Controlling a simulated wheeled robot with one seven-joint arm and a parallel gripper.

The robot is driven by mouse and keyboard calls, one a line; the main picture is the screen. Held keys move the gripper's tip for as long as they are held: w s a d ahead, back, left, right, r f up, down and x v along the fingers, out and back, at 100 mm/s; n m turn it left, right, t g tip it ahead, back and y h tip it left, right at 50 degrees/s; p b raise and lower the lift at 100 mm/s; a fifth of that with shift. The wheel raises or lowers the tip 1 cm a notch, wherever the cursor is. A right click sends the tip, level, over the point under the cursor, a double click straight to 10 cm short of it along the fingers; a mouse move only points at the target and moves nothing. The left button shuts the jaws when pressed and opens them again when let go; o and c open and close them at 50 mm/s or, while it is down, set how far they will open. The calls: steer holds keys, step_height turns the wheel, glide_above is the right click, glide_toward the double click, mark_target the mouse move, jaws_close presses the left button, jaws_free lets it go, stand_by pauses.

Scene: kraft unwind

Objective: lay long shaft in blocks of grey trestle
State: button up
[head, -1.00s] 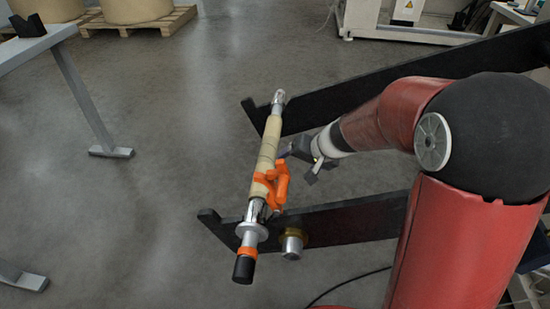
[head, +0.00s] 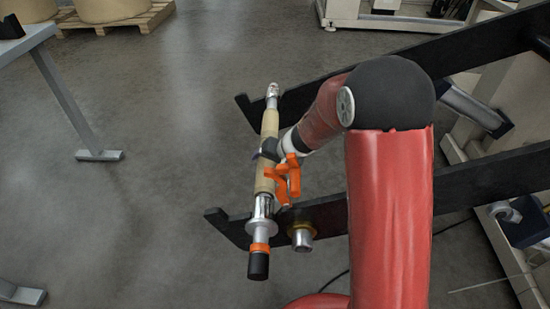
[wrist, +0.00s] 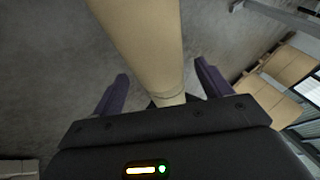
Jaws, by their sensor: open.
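The long shaft (head: 261,229), with a beige sleeve around its middle and a black and orange near end, lies across the hooked ends of two black arms in the head view. My gripper (head: 262,151) is at the sleeve's middle. In the wrist view the sleeve (wrist: 145,45) passes between the two open purple fingers of my gripper (wrist: 161,72), with a gap visible on both sides. The grey trestle (head: 72,95) stands at the left, partly cut off by the picture edge, with one dark block (head: 11,25) on top; its other blocks are out of view.
The near black arm (head: 328,219) and far black arm (head: 410,58) reach out under the shaft. A pallet (head: 120,20) with large rolls stands at the back. The floor between trestle and shaft is clear.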

steer(key=shift+x, duration=1.45)
steer(key=shift+c, duration=0.4)
jaws_close()
steer(key=shift+o, duration=0.5)
jaws_free()
steer(key=v, duration=0.8)
steer(key=shift+p, duration=0.3)
